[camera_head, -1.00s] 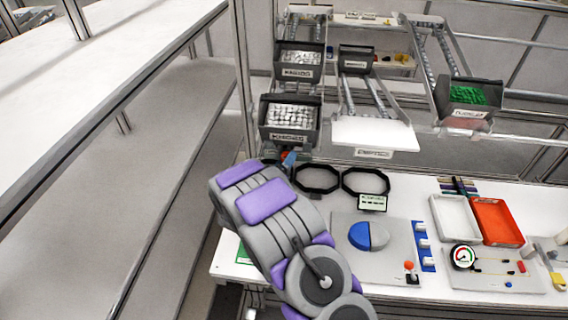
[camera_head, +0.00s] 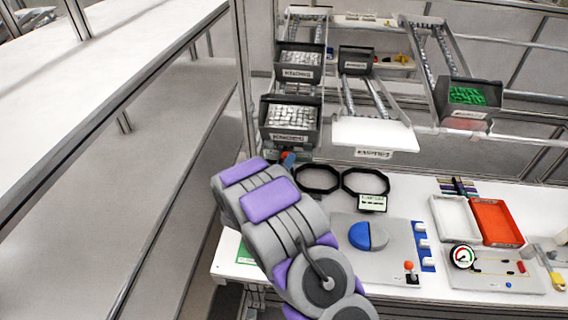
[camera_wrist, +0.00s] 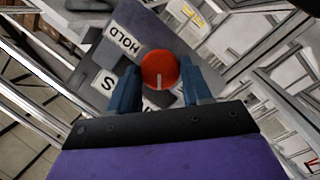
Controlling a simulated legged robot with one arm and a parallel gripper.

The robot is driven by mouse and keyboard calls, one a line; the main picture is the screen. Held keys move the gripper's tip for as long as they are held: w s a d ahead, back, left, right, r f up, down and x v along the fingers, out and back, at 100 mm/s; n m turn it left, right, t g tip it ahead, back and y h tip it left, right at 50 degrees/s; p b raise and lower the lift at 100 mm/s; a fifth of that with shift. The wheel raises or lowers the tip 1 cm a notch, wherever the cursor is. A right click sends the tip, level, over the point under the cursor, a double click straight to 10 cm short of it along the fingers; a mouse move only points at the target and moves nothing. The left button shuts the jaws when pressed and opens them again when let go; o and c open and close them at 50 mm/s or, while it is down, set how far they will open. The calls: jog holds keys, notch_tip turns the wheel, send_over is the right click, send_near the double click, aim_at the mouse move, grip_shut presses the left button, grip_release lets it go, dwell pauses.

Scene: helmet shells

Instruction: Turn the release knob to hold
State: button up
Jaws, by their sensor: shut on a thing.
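The release knob (camera_wrist: 158,66) is a round red knob with a short white mark that points toward the bottom of the wrist view. It sits on a dark grey plate (camera_wrist: 168,35). A white HOLD label (camera_wrist: 125,42) is on the plate, up and left of the knob. A second label (camera_wrist: 107,84), partly hidden, shows an S. My gripper (camera_wrist: 160,78) has a blue finger on each side of the knob and is shut on it. In the head view my purple and grey arm hides most of the gripper; only a bit of blue finger (camera_head: 288,158) shows below the bins.
Grey bins of white parts (camera_head: 291,115) hang just above my gripper. Black octagonal rings (camera_head: 318,180) lie on the white bench to its right. A plate with a blue and grey disc (camera_head: 368,236), a white tray (camera_head: 436,206) and a red tray (camera_head: 479,205) lie farther right.

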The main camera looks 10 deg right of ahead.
jog(key=m+y+b, duration=0.2)
jog(key=m+b, duration=0.1)
jog(key=m+t+y+b, duration=0.1)
jog(key=m+y+b, duration=0.1)
jog(key=m+b, duration=0.1)
jog(key=d+m+y+b, duration=0.1)
jog(key=m+y+b, duration=0.2)
jog(key=m+b, duration=0.1)
jog(key=shift+s+f+m+t, duration=0.25)
jog(key=shift+m+t, duration=0.15)
dwell(0.4)
jog(key=shift+r+y, duration=0.1)
jog(key=shift+y, duration=0.2)
jog(key=o, duration=0.8)
jog(key=shift+w, duration=0.15)
jog(key=shift+o, duration=1.3)
